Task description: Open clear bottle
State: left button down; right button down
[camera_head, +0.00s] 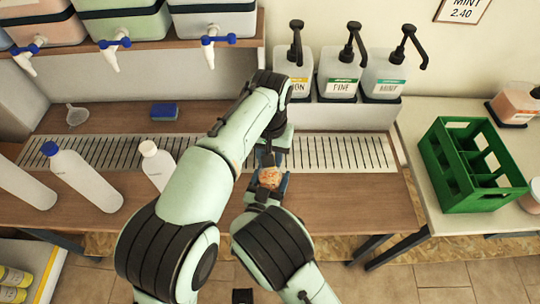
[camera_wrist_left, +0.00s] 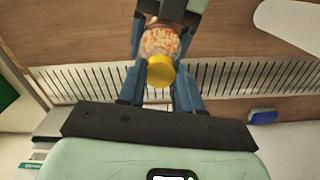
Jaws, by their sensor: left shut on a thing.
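The clear bottle (camera_head: 269,178) has orange and pale contents and hangs between my two grippers above the wooden counter. In the left wrist view its body (camera_wrist_left: 160,42) and round yellow lid (camera_wrist_left: 161,71) show, and the lid is on the body. My left gripper (camera_wrist_left: 160,75) is shut on the yellow lid, with a blue finger on each side. My right gripper (camera_head: 267,188) comes from the opposite end, and its blue fingers flank the bottle body closely. In the head view my left gripper and the lid are largely hidden by my arm.
White bottles (camera_head: 82,180), one blue-capped, stand at left. A blue sponge (camera_head: 164,111) and a funnel (camera_head: 77,114) lie behind the slotted drain (camera_head: 345,153). Pump dispensers (camera_head: 340,76) stand at the back. A green crate (camera_head: 478,195) is on the right table. The counter's right part is clear.

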pick_arm(q)
jog(key=shift+r, duration=0.65)
jog(key=shift+r, duration=2)
pick_arm(e)
grip_release()
